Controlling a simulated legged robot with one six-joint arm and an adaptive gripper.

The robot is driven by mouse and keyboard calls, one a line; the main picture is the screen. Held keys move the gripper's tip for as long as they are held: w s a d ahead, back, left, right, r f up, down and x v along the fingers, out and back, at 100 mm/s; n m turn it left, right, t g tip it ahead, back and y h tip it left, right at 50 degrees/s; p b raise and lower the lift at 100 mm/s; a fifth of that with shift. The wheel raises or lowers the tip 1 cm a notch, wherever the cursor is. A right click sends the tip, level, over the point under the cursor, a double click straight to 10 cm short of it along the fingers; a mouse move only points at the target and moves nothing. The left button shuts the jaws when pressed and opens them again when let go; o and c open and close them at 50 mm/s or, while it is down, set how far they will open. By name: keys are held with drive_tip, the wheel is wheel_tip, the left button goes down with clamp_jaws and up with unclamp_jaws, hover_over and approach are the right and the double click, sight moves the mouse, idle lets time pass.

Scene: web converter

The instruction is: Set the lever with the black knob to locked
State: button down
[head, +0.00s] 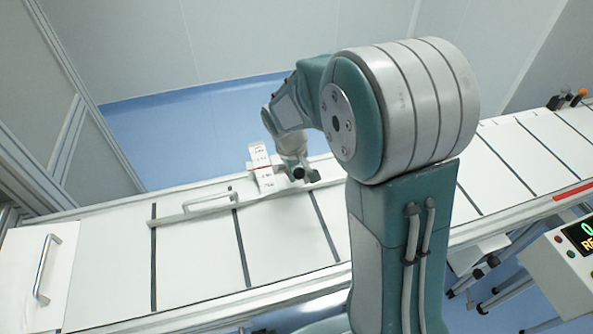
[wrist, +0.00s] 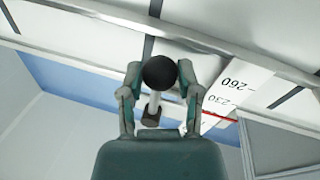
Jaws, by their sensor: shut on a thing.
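The lever's round black knob (wrist: 159,72) sits between the two fingers of my gripper (wrist: 160,70) in the wrist view. My gripper is shut on the knob, one finger on each side. The lever's pale stem (wrist: 154,103) runs from the knob to a dark end piece, seen between the fingers. In the head view my gripper (head: 297,172) is low at the far edge of the white panelled surface, beside a white scale plate (head: 261,168). The knob is small and dark there, and its lever's exact angle is hard to tell. No locked marking is readable.
The white scale plate has a red line and, in the wrist view, the numbers 260 and 230 (wrist: 232,92). A grey rail (head: 190,213) runs along the surface. A display box (head: 565,250) stands at right. Blue floor (head: 190,130) lies beyond the far edge.

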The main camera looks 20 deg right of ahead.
drive_tip(key=d+n, duration=0.1)
drive_tip(key=n, duration=0.1)
drive_tip(key=d+n, duration=0.1)
drive_tip(key=n, duration=0.1)
drive_tip(key=shift+w+d+t, duration=0.2)
drive_tip(key=shift+d+t, duration=0.1)
drive_tip(key=shift+d, duration=0.05)
drive_tip(key=n, duration=0.1)
drive_tip(key=w+d+n, duration=0.1)
drive_tip(key=n, duration=0.1)
drive_tip(key=d+n+y, duration=0.1)
drive_tip(key=shift+w+d+f+t, duration=0.1)
drive_tip(key=shift+w+d+t, duration=0.15)
drive_tip(key=shift+w+t, duration=0.1)
drive_tip(key=w+n, duration=0.1)
drive_tip(key=n, duration=0.1)
drive_tip(key=w+d+n, duration=0.1)
drive_tip(key=n, duration=0.1)
drive_tip(key=shift+d+y, duration=0.15)
drive_tip(key=shift+y, duration=0.15)
drive_tip(key=shift+w+d+n+y, duration=0.3)
drive_tip(key=shift+w+n, duration=0.45)
drive_tip(key=shift+n, duration=0.45)
drive_tip(key=shift+w+n, duration=0.8)
drive_tip(key=shift+n, duration=0.5)
drive_tip(key=shift+w, duration=0.1)
drive_tip(key=shift+c, duration=1.5)
unclamp_jaws()
drive_tip(key=shift+d, duration=0.1)
